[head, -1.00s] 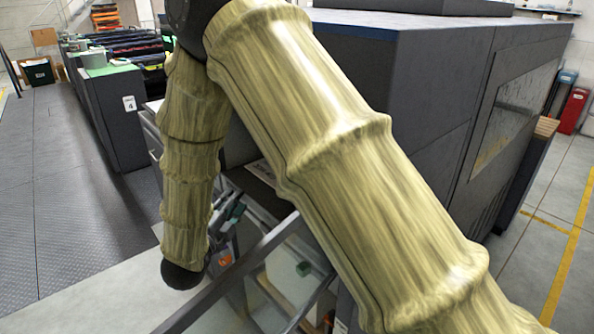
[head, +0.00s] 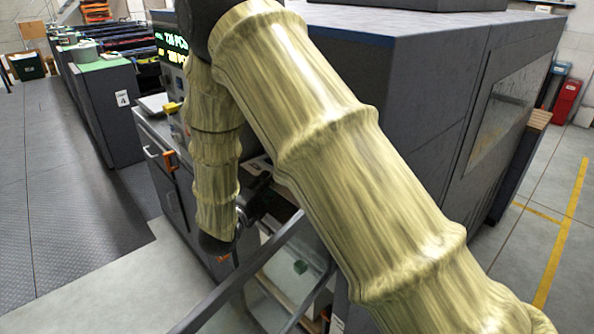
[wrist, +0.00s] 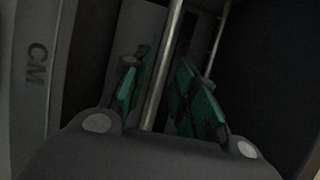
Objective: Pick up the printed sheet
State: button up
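My gripper (wrist: 158,85) shows in the wrist view with its two teal-padded fingers apart and no sheet between them. A thin metal rod (wrist: 163,65) runs through the picture between the fingers; I cannot tell whether anything touches it. In the head view my gripper is mostly hidden behind my own arm, with only dark parts showing at the machine's front. I cannot make out the printed sheet for certain in either view. The wrist view is dark.
A large dark grey machine (head: 400,110) fills the right of the head view. A diagonal grey bar (head: 240,275) crosses in front of a pale-bottomed bay (head: 285,285) holding a small green block (head: 300,267). The control cabinet (head: 150,135) stands at left. Floor (head: 70,200) further left is clear.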

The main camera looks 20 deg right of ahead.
jog(key=p+x, duration=0.2)
jog(key=x, duration=0.2)
jog(key=shift+w+d+f, duration=0.1)
jog(key=shift+d, duration=0.05)
grip_shut()
